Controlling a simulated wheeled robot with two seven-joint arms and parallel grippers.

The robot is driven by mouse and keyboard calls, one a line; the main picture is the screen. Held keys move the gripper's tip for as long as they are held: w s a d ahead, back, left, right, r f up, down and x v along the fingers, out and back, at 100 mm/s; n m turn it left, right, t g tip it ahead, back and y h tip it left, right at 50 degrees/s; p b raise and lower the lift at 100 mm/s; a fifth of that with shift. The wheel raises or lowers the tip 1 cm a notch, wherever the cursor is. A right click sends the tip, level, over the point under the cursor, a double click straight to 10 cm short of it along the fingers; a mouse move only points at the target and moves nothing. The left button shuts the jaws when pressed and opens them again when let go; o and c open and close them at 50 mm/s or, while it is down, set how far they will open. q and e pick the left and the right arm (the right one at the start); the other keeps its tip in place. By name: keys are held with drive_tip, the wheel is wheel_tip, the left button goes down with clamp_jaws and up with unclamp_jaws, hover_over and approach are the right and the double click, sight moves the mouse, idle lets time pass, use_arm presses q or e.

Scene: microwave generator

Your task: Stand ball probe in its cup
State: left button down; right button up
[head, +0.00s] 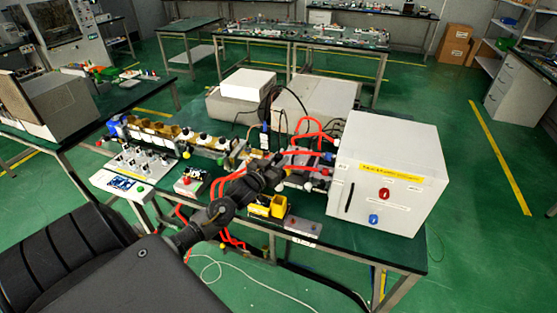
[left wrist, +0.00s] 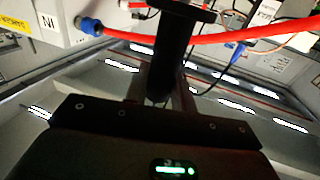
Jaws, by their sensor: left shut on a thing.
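My left gripper (head: 272,172) is over the table, just left of the white cabinet. In the left wrist view the left gripper (left wrist: 163,100) is shut on a black rod-shaped handle (left wrist: 172,50), which I take to be the ball probe. The handle has a wider dark flange at the upper edge of that view. I cannot make out the probe's ball end in either view. I cannot pick out its cup for certain. My right gripper is not in view.
The white cabinet (head: 388,178) with red and blue knobs stands right of the gripper. Red cables (head: 312,130) arch close behind it. A yellow box (head: 267,206) and a small grey box (head: 303,226) sit in front. Bottles and a white panel (head: 128,185) stand left.

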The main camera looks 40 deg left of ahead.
use_arm(q)
drive_tip(key=shift+f+b, duration=1.95)
drive_tip(key=shift+f, duration=0.4)
drive_tip(key=shift+f+b, duration=2.55)
drive_tip(key=shift+f, duration=1.2)
drive_tip(key=c, duration=1.1)
unclamp_jaws()
drive_tip(key=shift+s+f, duration=0.15)
drive_tip(key=shift+s, duration=0.3)
drive_tip(key=s+b, duration=0.2)
drive_tip(key=s, duration=0.8)
drive_tip(key=shift+d, duration=0.45)
